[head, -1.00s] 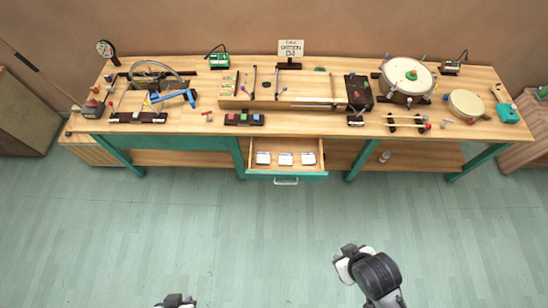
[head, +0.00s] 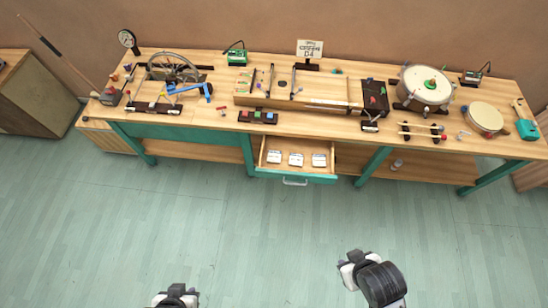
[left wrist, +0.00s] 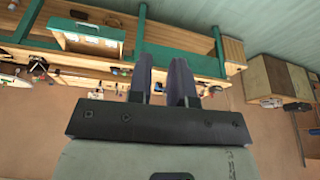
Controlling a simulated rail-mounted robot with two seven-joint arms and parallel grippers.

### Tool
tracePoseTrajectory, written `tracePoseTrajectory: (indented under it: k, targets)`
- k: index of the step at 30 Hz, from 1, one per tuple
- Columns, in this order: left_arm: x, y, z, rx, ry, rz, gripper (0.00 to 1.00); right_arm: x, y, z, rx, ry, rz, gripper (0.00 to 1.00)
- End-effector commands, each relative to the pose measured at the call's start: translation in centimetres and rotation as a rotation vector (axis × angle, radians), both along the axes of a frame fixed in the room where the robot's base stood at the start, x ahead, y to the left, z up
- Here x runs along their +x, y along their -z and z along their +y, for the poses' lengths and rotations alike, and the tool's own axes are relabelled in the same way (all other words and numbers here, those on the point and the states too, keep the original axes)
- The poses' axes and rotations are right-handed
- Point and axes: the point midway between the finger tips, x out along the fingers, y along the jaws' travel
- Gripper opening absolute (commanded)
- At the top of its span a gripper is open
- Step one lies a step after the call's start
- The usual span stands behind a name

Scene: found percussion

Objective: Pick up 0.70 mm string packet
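Three small whitish packets lie in a row in the open drawer: left packet (head: 274,156), middle packet (head: 296,159) and right packet (head: 319,160). Their labels are too small to read, so I cannot tell which is 0.70 mm. The drawer (head: 295,178) has a green front with a pale handle. It also shows in the left wrist view (left wrist: 86,46), upside down. My left gripper (head: 176,290) is low in the head view, well short of the bench; the left wrist view shows its fingers (left wrist: 165,75) apart and empty. My right gripper (head: 348,268) is over the floor; its opening is unclear.
The wooden bench (head: 215,118) with green legs carries a wheel (head: 173,68), a long wooden box (head: 300,104), a drum (head: 424,88) and other small items. A cabinet (head: 35,95) stands at the left. The floor before the bench is clear.

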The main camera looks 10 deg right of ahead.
Motion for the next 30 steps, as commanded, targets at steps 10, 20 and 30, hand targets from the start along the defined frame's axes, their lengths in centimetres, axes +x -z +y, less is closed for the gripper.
tracePoseTrajectory:
  k: [10,20,30]
  targets:
    - [-0.01,0.02,0.29,0.009,0.006,0.000,0.24,0.00,0.00,0.13,0.004,0.003,0.001,0.32]
    - [-0.02,0.03,0.39,0.014,0.009,0.000,0.56,0.00,-0.02,0.32,0.011,0.007,0.001,0.32]
    - [-0.01,0.02,0.14,0.005,0.004,0.000,0.88,0.00,-0.01,0.28,0.009,0.006,0.000,0.32]
